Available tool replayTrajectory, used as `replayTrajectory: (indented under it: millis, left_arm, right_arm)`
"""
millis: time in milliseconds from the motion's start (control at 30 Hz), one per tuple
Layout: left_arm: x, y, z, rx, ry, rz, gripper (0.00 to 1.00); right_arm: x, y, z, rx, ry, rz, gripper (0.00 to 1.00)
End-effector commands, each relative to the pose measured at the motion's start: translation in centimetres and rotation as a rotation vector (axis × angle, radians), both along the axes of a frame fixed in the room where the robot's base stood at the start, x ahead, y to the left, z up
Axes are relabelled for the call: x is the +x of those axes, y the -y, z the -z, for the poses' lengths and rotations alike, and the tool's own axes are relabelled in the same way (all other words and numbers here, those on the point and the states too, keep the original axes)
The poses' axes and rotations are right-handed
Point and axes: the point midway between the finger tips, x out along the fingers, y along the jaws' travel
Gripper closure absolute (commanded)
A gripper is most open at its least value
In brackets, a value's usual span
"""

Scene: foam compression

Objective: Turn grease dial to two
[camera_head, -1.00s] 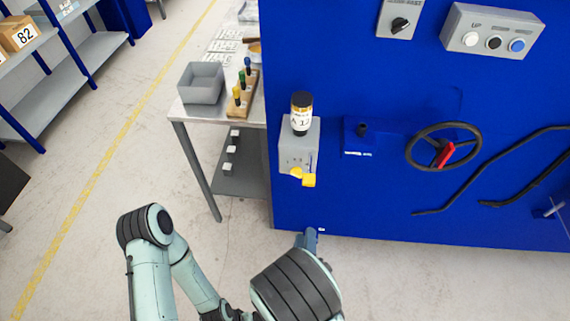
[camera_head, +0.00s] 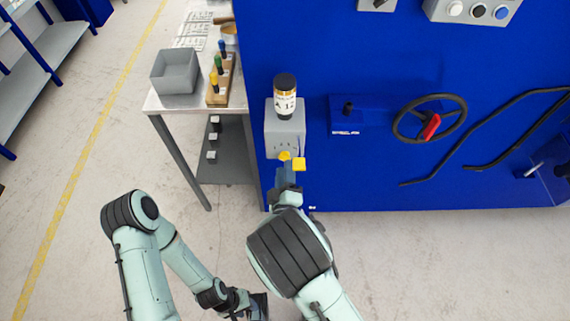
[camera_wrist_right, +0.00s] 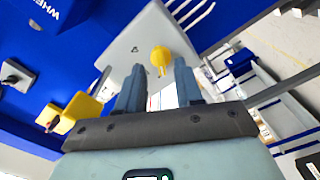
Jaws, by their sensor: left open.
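The grease dial (camera_head: 285,156) is a small yellow knob low on the front of a grey box (camera_head: 284,122) on the blue machine. In the right wrist view the dial (camera_wrist_right: 161,54) sits on the pale box face; its number marks are too small to read. My right gripper (camera_head: 287,178) is just below the dial. In its wrist view the two fingers (camera_wrist_right: 158,82) are apart, with the dial just beyond the gap between them and nothing held. My left gripper (camera_head: 258,304) hangs low near the bottom edge, open and away from the machine.
A yellow block (camera_head: 299,164) sticks out beside the dial. A labelled grease cartridge (camera_head: 285,98) stands on the box. A handwheel (camera_head: 430,118) and black bars are to the right. A metal table (camera_head: 160,104) with a grey bin (camera_head: 174,72) stands to the left.

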Motion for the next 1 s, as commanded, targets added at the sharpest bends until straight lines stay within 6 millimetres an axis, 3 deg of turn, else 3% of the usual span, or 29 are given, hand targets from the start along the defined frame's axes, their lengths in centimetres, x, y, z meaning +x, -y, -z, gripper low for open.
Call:
replayTrajectory:
  millis: [200,500,533,633,1000]
  left_arm:
    - [0.0,0.0,-0.1,0.0,0.0,0.0,0.57]
    - [0.0,0.0,-0.1,0.0,0.0,0.0,0.57]
    - [0.0,0.0,-0.1,0.0,0.0,0.0,0.57]
    - [0.0,0.0,-0.1,0.0,0.0,0.0,0.57]
    - [0.0,0.0,0.2,0.0,0.0,0.0,0.57]
  right_arm:
    - [2.1,0.0,0.0,0.001,0.001,0.0,0.64]
    - [2.3,0.0,0.0,0.0,0.0,0.0,0.64]
    - [2.3,0.0,0.0,0.0,0.0,0.0,0.68]
    - [2.3,0.0,0.0,0.0,0.0,0.0,1.0]
    - [2.3,0.0,0.1,0.028,0.0,0.0,1.0]
